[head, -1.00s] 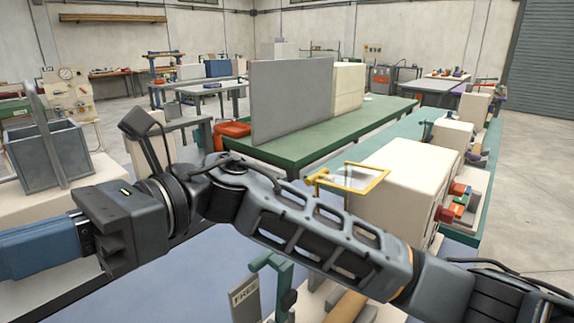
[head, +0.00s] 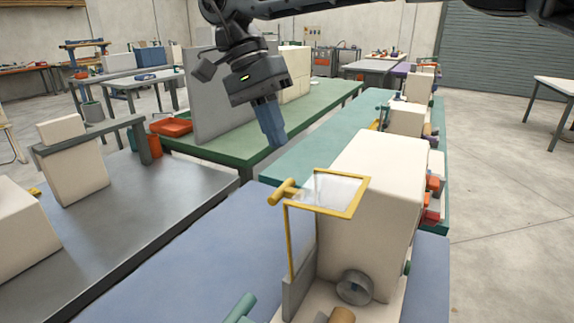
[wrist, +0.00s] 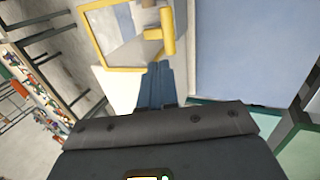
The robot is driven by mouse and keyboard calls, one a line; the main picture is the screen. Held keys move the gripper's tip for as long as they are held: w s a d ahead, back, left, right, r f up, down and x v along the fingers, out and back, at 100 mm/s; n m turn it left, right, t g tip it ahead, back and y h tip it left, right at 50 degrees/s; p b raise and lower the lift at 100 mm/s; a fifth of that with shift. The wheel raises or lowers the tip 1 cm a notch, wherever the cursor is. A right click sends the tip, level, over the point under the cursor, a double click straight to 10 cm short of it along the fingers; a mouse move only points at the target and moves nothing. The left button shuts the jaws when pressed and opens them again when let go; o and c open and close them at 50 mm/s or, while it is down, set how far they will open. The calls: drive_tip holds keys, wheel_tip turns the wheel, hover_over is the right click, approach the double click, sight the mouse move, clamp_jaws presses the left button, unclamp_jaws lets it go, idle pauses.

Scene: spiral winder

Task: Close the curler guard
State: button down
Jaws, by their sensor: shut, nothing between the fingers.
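The curler guard (head: 357,196) is a yellow frame with a clear pane and a yellow handle (head: 283,192) at its left end. It stands raised, roughly level, at the front of a cream machine (head: 385,190), with a yellow post below it. A grey roller (head: 355,287) shows under it on the machine. My gripper (head: 274,143) is shut and empty, pointing down, above and left of the guard and apart from it. In the wrist view the guard's yellow frame (wrist: 101,40) and handle (wrist: 167,32) lie beyond my blue fingers (wrist: 158,75).
A blue bench top (head: 190,270) lies below and left of the guard. A grey table (head: 110,225) with cream blocks stands at the left. A green table (head: 215,153) with a grey upright panel (head: 220,105) stands behind my gripper.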

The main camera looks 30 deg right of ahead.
drive_tip(key=d+p+x, duration=0.1)
drive_tip(key=x, duration=0.8)
drive_tip(key=shift+w+d, duration=0.2)
drive_tip(key=shift+d, duration=0.15)
drive_tip(key=shift+d, duration=0.1)
